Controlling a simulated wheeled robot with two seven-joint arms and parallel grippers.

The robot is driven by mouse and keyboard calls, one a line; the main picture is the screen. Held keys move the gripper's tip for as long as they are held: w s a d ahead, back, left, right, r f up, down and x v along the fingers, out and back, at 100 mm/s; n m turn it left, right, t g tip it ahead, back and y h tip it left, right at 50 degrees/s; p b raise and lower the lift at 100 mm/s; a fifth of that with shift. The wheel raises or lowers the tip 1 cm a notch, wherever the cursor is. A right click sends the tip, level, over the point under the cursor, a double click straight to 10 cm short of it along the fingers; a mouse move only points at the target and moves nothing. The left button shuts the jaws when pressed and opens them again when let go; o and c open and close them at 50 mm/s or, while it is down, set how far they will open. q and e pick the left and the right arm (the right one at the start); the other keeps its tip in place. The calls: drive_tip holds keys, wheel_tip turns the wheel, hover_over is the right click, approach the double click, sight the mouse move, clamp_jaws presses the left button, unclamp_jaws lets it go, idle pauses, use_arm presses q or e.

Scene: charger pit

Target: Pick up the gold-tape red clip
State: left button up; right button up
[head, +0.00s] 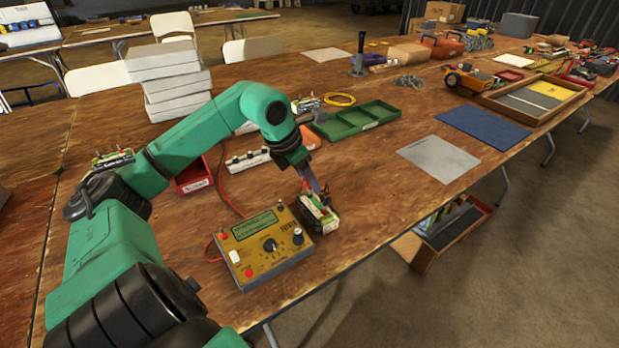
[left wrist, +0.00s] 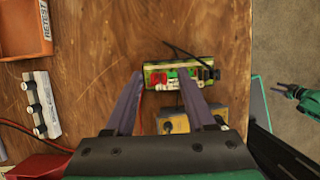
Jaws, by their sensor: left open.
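A small pack (head: 319,216) with red and green parts on top sits on the table, right of the yellow charger (head: 262,246). Gold tape is too small to make out. My left gripper (head: 316,188) points down just above the pack, open, its purple fingers apart with nothing clearly held. A green arm end with dark fingers, likely my right gripper (left wrist: 278,89), shows small at the right of the left wrist view.
A red bin (head: 194,177), a white strip with knobs (head: 247,160) and a green tray (head: 358,120) lie behind the gripper. A grey mat (head: 438,158) is to the right. Red leads run beside the charger. The table's front edge is close.

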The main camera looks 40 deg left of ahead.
use_arm(q)
drive_tip(key=shift+x, duration=0.8)
drive_tip(key=shift+r, duration=0.1)
clamp_jaws()
drive_tip(key=shift+a, duration=0.1)
drive_tip(key=shift+r, duration=0.55)
wheel_tip(320, 180, up, 19)
drive_tip(key=p, duration=0.7)
drive_tip(key=shift+p, duration=0.35)
